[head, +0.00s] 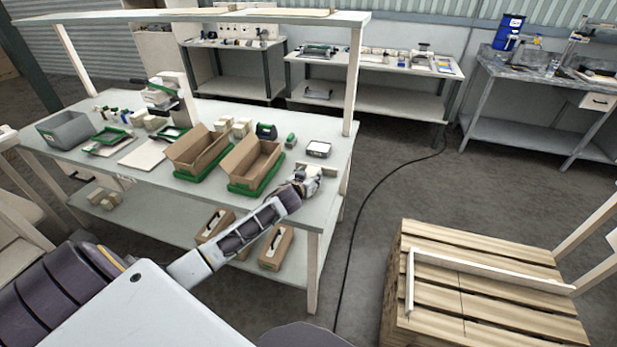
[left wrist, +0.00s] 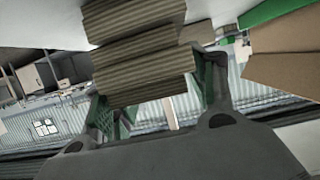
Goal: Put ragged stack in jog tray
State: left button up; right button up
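The ragged stack (left wrist: 140,50) shows in the left wrist view as several ridged brown layers, shifted sideways from each other. My left gripper (left wrist: 158,95) has its two fingers wide apart, one on each side of the stack's near end. Whether the fingers touch it is unclear. In the head view my left gripper (head: 308,178) is at the right front corner of the white workbench, and its far side hides most of what is there. I cannot pick out the jog tray with certainty. My right gripper is not in view.
On the workbench (head: 335,165), two open cardboard boxes (head: 252,163) on green bases stand left of my gripper. A small pale-topped device (head: 318,149) sits behind it. A wooden pallet (head: 470,300) with a low L-shaped fence (head: 490,270) stands at right. A black cable crosses the floor.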

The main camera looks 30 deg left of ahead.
pick_arm(q)
jog(key=shift+o, duration=0.8)
jog(key=shift+r, duration=0.2)
jog(key=v, duration=1.2)
jog(key=shift+o, duration=0.4)
